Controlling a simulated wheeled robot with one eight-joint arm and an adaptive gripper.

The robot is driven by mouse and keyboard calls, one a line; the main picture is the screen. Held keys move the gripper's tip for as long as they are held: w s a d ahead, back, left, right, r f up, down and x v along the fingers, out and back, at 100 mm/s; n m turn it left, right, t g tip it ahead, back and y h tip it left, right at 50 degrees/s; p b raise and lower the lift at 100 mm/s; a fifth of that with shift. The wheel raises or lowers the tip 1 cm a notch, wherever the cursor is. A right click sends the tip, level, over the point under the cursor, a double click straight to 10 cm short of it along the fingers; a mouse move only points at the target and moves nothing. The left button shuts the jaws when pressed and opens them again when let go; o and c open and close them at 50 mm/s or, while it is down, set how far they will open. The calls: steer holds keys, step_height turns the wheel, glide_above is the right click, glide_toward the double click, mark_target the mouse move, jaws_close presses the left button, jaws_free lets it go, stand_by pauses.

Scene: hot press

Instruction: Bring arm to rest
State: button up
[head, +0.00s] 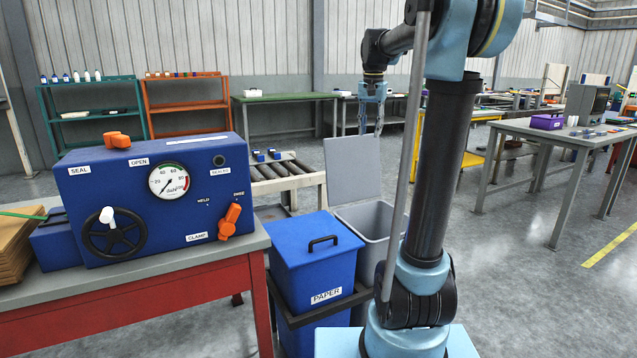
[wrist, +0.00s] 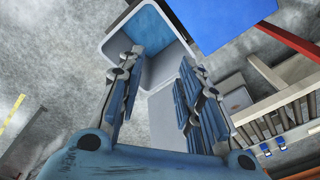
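My gripper (head: 371,120) hangs pointing down in the head view, held up in the air over the open grey bin. In the wrist view its two fingers (wrist: 158,65) stand well apart with nothing between them, so it is open and empty. The grey bin (head: 372,226) has its lid (head: 352,165) raised behind it. The wrist view looks down on the same bin (wrist: 161,72), whose inside shows blue at one end. My arm rises at the right of the bins and bends over at the top.
A blue press (head: 150,235) with gauge, black wheel and orange handles stands on the red-framed table (head: 150,278) at left. A lidded blue paper bin (head: 311,265) stands beside the grey bin. A roller conveyor (head: 284,171) lies behind. Floor (head: 520,280) at right is clear.

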steer(key=s+f+n, duration=0.2)
steer(key=s+f, duration=1.2)
steer(key=s, duration=0.3)
steer(key=s+d+f+n+t, duration=0.1)
steer(key=s+f+n, duration=0.2)
steer(key=s+f, duration=1.2)
steer(key=shift+s+d, duration=0.25)
steer(key=shift+s, duration=1)
